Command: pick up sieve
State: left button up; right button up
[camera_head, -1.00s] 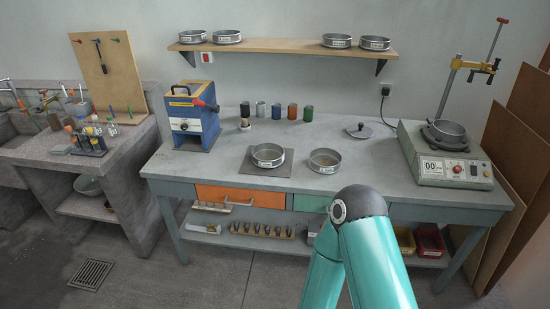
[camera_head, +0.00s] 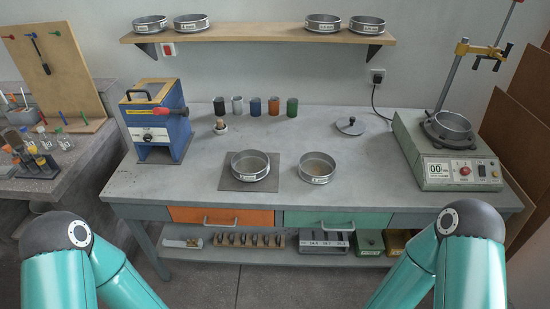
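Two metal sieves stand on the bench top. One sieve (camera_head: 250,170) sits on a dark square mat (camera_head: 229,184) left of centre. The other sieve (camera_head: 317,168) stands just right of it on the bare bench and has some tan material inside.
The shaker (camera_head: 445,165) fills the right end. The bench front (camera_head: 385,185) is clear right of the sieves.

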aim_at(249, 166)
jog(key=u, duration=0.1)
jog(key=i, duration=1)
jog(key=u, duration=0.8)
